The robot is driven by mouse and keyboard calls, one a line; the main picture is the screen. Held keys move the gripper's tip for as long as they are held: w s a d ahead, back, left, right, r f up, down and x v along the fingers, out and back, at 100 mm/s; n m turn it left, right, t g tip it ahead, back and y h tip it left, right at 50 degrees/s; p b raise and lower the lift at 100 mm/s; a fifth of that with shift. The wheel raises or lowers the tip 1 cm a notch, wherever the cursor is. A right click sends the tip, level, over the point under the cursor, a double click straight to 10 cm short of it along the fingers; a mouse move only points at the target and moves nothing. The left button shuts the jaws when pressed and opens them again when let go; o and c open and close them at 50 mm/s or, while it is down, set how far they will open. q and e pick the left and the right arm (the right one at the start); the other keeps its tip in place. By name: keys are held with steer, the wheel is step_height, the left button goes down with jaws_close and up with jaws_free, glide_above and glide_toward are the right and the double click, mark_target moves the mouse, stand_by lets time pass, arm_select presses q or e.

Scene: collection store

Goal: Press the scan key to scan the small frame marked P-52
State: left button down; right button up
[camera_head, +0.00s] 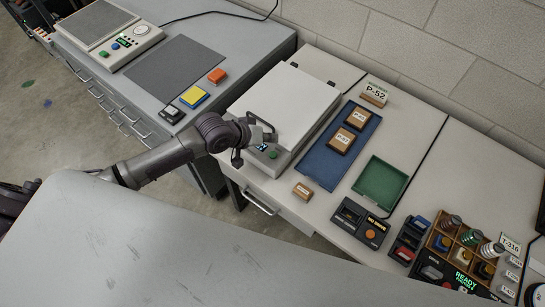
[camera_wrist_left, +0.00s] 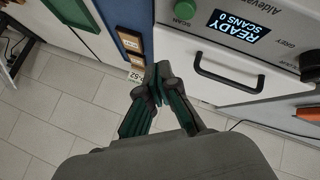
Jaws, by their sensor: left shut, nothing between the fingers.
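The scanner (camera_head: 290,105) has a white top and stands on the bench beside a blue tray. Its green scan key (camera_head: 273,155) is on the front panel. In the wrist view the scan key (camera_wrist_left: 185,10) sits beside a display (camera_wrist_left: 240,30) reading "READY SCANS 0". My left gripper (camera_head: 262,143) is at the scanner's front; in the wrist view its shut, empty fingertips (camera_wrist_left: 157,84) are apart from the key. A card (camera_head: 375,93) reads P-52.
The blue tray (camera_head: 315,172) and a green tray (camera_head: 380,183) lie right of the scanner. A dark keyed box (camera_head: 360,222) and a stamp rack (camera_head: 465,240) stand farther right. The left bench holds a scale (camera_head: 118,50), a grey mat (camera_head: 175,62) and coloured blocks.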

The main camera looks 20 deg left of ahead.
arm_select(q)
steer(key=b, duration=0.3)
glide_above(271, 155)
step_height(271, 155, down, 4)
steer(key=shift+w+f, duration=0.15)
steer(key=shift+f, duration=0.6)
arm_select(e)
steer(key=shift+f, duration=2.2)
arm_select(q)
steer(key=shift+f, duration=0.1)
steer(key=shift+f, duration=0.35)
